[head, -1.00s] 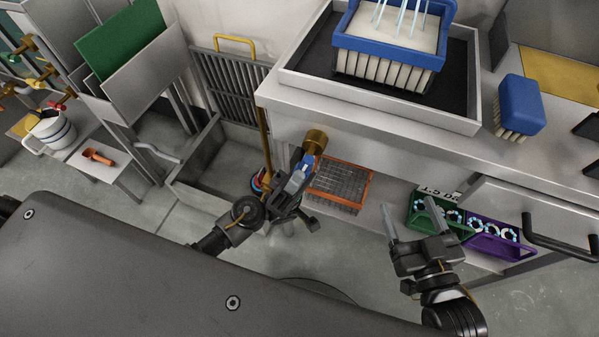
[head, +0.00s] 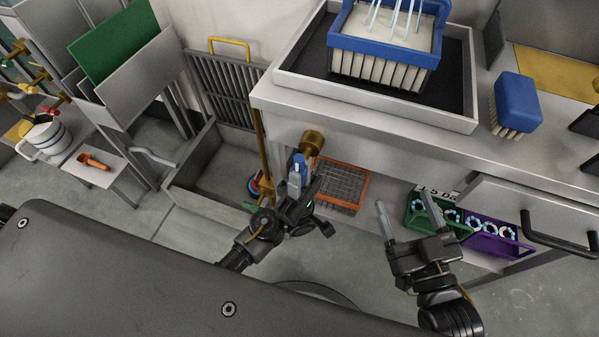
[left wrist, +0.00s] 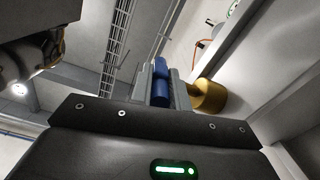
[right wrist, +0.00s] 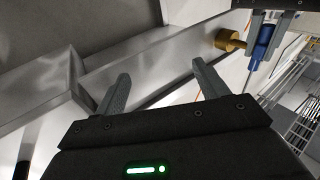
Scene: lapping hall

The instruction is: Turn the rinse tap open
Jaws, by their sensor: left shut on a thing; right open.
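The rinse tap has a brass body (head: 313,141) on the front of the steel bench and a blue lever (head: 299,162). My left gripper (head: 298,178) is shut on the blue lever, below and left of the brass body. In the left wrist view the blue lever (left wrist: 160,88) sits between the fingers, with the brass body (left wrist: 208,97) to the right. The right wrist view shows the brass body (right wrist: 228,40) and blue lever (right wrist: 264,42) at upper right. My right gripper (head: 405,216) is open and empty, right of the tap. The fingers hide part of the lever.
Green (head: 419,220) and purple (head: 497,247) bins sit near my right gripper. The bench edge overhangs the tap.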

